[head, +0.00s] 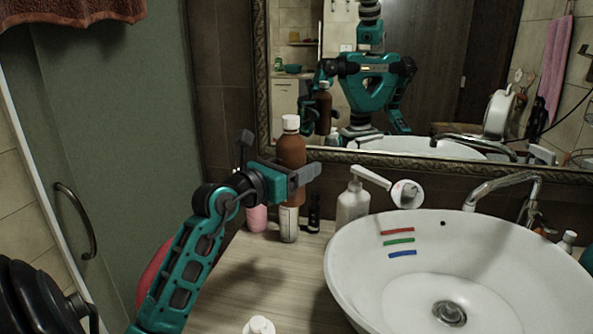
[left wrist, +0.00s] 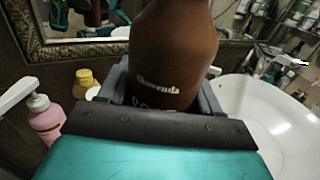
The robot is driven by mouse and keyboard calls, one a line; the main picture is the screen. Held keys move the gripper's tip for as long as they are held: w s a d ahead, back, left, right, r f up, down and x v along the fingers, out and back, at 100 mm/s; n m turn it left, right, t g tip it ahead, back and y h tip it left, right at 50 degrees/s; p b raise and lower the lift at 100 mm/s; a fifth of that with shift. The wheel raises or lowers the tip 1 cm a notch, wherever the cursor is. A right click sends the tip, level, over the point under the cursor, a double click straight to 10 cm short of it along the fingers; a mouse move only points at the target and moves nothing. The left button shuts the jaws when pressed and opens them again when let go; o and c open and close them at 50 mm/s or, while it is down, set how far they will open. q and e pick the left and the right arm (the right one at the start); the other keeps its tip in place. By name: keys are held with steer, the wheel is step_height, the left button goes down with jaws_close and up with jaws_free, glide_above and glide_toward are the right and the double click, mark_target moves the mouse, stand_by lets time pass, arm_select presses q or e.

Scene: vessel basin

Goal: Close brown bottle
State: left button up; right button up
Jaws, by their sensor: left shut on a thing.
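The brown bottle (head: 291,153) stands upright at the left of the basin, near the mirror. A white cap (head: 291,124) shows at its top; I cannot tell how tightly it sits. My left gripper (head: 301,175) is shut around the bottle's body. Below the jaws the bottle's lower part with a pale label shows; whether its base touches the counter is unclear. In the left wrist view the bottle (left wrist: 172,55) fills the space between the jaws, and its top is out of frame. My right gripper shows in neither view directly.
The wooden counter (head: 255,275) has free room before the bottle. A pump bottle (head: 352,205), a small dark bottle (head: 314,214) and a pink bottle (head: 257,217) stand close by. The white basin (head: 345,255) is at right, a white-topped item (head: 258,326) at the front edge, the mirror (head: 440,75) behind.

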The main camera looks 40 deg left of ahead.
arm_select(q)
steer(key=o, duration=0.6)
steer(key=shift+c, duration=0.2)
steer(key=c, duration=0.9)
